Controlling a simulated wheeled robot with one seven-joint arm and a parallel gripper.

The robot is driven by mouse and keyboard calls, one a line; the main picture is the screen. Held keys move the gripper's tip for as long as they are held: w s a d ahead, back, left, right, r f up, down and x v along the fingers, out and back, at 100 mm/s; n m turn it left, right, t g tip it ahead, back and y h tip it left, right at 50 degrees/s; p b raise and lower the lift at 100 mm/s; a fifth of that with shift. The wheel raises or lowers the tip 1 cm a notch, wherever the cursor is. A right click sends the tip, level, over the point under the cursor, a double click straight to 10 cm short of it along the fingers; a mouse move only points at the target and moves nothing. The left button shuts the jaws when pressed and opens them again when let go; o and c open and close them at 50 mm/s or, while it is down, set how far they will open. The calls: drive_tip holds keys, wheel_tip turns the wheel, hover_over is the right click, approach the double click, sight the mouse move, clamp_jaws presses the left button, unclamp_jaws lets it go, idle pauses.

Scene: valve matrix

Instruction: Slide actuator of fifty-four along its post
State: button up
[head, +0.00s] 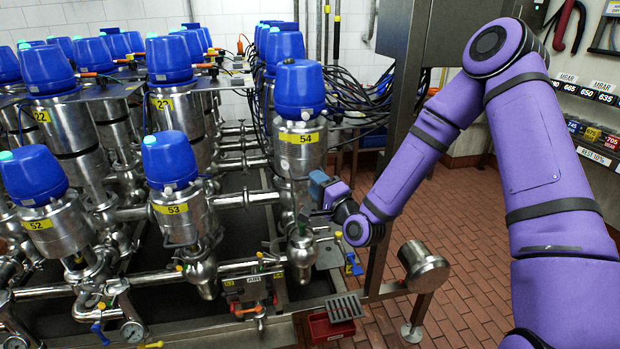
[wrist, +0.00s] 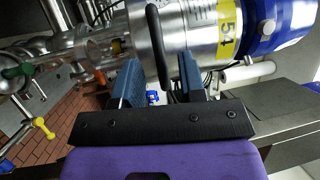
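Actuator fifty-four (head: 300,135) stands upright at the right end of the valve rows, a steel cylinder with a blue cap and a yellow label reading 54. It also shows in the wrist view (wrist: 205,30), lying sideways there. A black bar handle (wrist: 158,45) is on its side. My gripper (head: 318,195) is at the right side of the valve's lower body. In the wrist view my gripper (wrist: 162,75) has its two blue fingers apart, one on each side of the handle's end. I see gaps beside the handle; contact is not clear.
Actuator fifty-three (head: 180,205) and actuator fifty-two (head: 45,220) stand to the left, with more blue-capped valves behind. A steel upright (head: 395,150) is close behind my arm. A steel cylinder on a stand (head: 422,268) and a red bin (head: 330,328) are lower right. Brick floor is free at right.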

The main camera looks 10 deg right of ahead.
drive_tip(key=shift+x, duration=1.6)
clamp_jaws()
